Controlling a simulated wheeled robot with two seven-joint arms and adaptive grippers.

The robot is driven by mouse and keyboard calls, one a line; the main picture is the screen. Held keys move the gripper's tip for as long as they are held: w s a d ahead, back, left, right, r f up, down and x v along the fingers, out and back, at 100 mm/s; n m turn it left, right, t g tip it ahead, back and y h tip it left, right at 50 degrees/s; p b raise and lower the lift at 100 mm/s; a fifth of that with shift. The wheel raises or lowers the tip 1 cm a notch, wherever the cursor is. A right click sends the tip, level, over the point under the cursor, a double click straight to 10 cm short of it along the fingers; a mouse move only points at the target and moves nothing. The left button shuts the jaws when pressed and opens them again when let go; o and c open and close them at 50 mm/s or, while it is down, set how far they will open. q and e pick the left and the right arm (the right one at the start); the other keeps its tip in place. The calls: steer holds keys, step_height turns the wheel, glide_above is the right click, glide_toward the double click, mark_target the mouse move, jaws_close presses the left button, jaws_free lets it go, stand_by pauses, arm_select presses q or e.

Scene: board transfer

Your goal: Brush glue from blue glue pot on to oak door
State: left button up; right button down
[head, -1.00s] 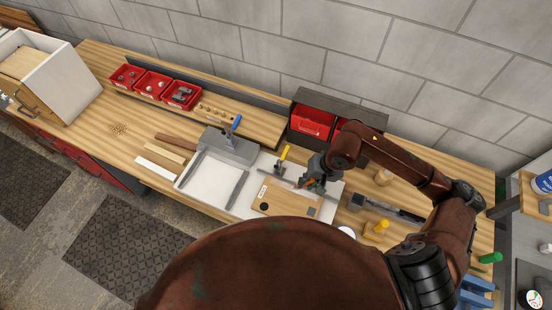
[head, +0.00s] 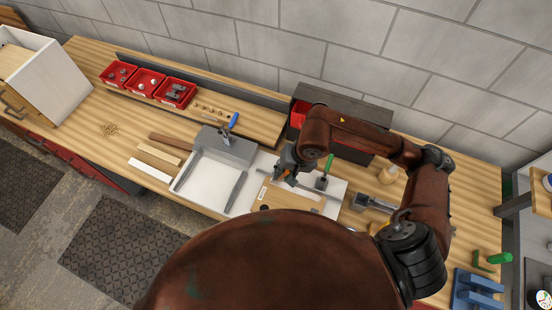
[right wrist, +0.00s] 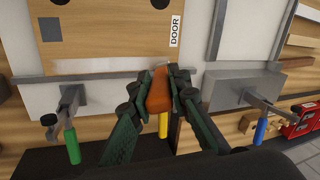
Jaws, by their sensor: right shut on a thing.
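The oak door (head: 272,198) is a flat wooden board in the white fixture. Its lower part in the head view is hidden behind my body. The right wrist view shows its surface (right wrist: 115,45), with a DOOR label, a black disc and a grey square. My right gripper (head: 287,175) is over the door's back edge, shut on an orange handle (right wrist: 159,92), which looks like the brush's. Its tip is hidden. A blue-and-white container (head: 548,183) is cut off at the right edge. I cannot tell if it is the glue pot. My left gripper is not in view.
Red bins (head: 146,82) stand at the back left. A dark cabinet (head: 350,105) stands behind my arm.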

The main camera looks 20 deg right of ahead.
steer(key=shift+w+a, duration=0.25)
steer(key=shift+a, duration=0.15)
steer(key=shift+w+a+r, duration=0.1)
steer(key=shift+w+a, duration=0.1)
steer(key=shift+w, duration=0.05)
steer(key=shift+w+d+r, duration=0.1)
steer(key=shift+d+r, duration=0.05)
steer(key=shift+r, duration=1.05)
steer(key=shift+s+r+p, duration=0.25)
steer(key=shift+r+p, duration=0.2)
steer(key=shift+r, duration=0.4)
steer(key=shift+w+r, duration=0.1)
steer(key=shift+r, duration=0.2)
steer(key=shift+r+p, duration=0.45)
steer(key=shift+r, duration=1.15)
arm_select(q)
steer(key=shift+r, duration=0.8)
